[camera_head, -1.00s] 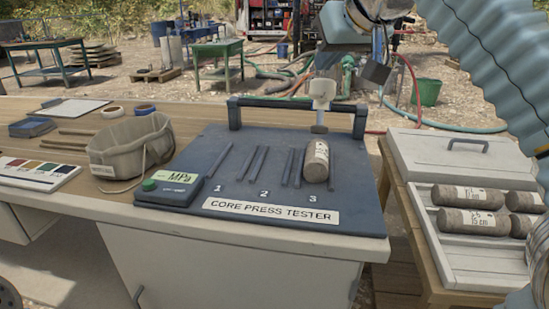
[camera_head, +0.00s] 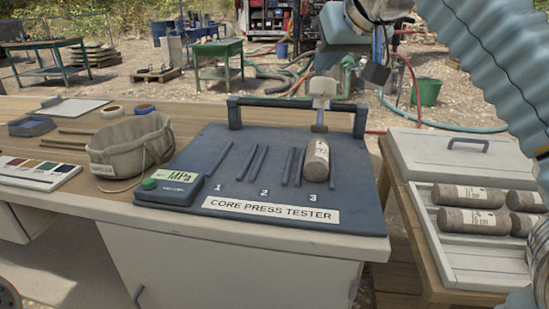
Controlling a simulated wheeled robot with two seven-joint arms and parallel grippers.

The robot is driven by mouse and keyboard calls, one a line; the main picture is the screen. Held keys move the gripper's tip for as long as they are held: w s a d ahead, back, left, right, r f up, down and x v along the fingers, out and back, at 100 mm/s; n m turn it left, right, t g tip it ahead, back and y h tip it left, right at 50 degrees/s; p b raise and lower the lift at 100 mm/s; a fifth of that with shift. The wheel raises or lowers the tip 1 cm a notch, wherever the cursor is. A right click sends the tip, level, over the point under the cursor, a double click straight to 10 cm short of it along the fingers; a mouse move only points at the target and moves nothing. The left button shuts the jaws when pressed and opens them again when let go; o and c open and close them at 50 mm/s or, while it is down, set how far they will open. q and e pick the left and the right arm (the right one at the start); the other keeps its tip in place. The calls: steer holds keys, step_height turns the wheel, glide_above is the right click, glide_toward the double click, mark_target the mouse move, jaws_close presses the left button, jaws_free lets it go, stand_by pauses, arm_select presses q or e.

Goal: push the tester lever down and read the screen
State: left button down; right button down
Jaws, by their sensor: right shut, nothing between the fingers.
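The core press tester (camera_head: 222,140) is a dark blue-grey board on the bench with slots marked 1, 2 and 3. A grey core (camera_head: 316,160) lies in slot 3, and slots 1 and 2 are empty. A dark crossbar (camera_head: 275,103) on two posts spans the back. A pale head on a stem (camera_head: 321,88) stands at the bar behind slot 3; I cannot tell which part is the lever. The green screen (camera_head: 181,177) shows "MPa"; its smaller text is unreadable. My right gripper (camera_head: 376,73) is shut and empty, above and right of the pale head. My left gripper is out of view.
The bench front beside the tester is clear.

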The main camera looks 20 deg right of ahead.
mark_target(326, 79)
steer(key=shift+s+a+f+b, duration=0.1)
steer(key=shift+s+f+b, duration=0.05)
steer(key=shift+f+b, duration=1.25)
steer(key=shift+f, duration=0.35)
steer(key=shift+s+a+f+b, duration=0.1)
steer(key=shift+s+f+b, duration=0.05)
steer(key=shift+f+b, duration=0.55)
steer(key=shift+s+a+f+b, duration=0.1)
steer(key=shift+f+b, duration=0.35)
steer(key=shift+f, duration=0.5)
steer(key=f+b, duration=0.2)
steer(key=f, duration=0.1)
steer(key=shift+s+b, duration=0.2)
steer(key=shift+b, duration=0.1)
